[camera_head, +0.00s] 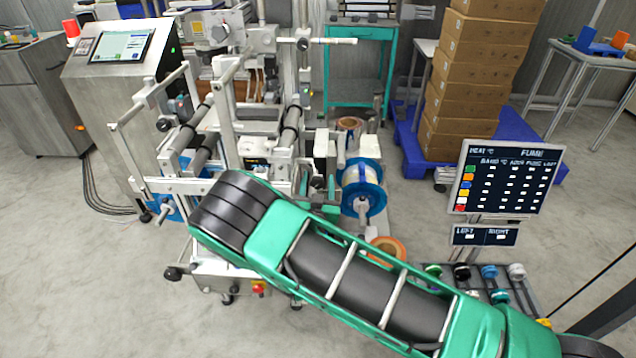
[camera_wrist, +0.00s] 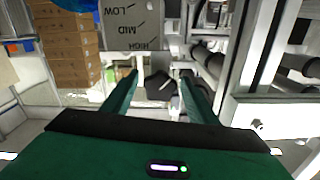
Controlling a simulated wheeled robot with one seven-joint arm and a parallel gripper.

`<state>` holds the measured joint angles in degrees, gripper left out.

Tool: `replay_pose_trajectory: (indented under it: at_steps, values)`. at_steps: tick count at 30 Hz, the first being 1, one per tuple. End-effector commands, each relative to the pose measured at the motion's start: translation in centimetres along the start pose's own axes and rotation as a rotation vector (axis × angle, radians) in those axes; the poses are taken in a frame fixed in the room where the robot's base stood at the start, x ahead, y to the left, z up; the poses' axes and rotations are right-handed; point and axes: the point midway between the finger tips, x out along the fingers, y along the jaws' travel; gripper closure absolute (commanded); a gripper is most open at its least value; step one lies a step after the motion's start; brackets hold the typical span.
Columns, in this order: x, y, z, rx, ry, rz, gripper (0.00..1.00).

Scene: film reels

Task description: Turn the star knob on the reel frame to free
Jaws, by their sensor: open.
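In the wrist view my gripper (camera_wrist: 160,77) is open, its two green fingers pointing away from the camera. A dark, blocky knob (camera_wrist: 158,86) shows in the gap between the fingers; its lobes are hard to make out, and I cannot tell whether it is the star knob or whether a finger touches it. A grey plate (camera_wrist: 130,22) beyond it reads LOW, MID and HIGH, upside down; no "free" mark is legible. In the head view the reel frame (camera_head: 228,105) stands left of centre, and my green arm covers its lower front.
A blue-flanged reel (camera_head: 362,188) and an orange roll (camera_head: 388,248) are close to my arm. A dark display board (camera_head: 508,178) stands at the right. Stacked cartons (camera_head: 476,75) are behind on a blue pallet. Metal rails and rollers (camera_wrist: 208,62) crowd the wrist view's right side.

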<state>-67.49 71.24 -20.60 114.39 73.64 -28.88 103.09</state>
Motion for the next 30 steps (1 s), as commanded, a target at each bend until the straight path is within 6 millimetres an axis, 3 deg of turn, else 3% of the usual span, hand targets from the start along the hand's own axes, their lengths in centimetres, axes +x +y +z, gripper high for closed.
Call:
replay_pose_trajectory:
  at_steps: [5,10,17,30]
  values:
    - [-0.01,0.02,0.01,0.000,0.000,0.000,0.49]
    - [-0.02,0.02,0.01,0.000,0.000,0.001,0.88]
    - [-0.03,0.00,0.01,-0.041,0.000,0.001,0.88]
    - [-0.05,-0.12,0.04,-0.382,0.000,0.000,0.88]
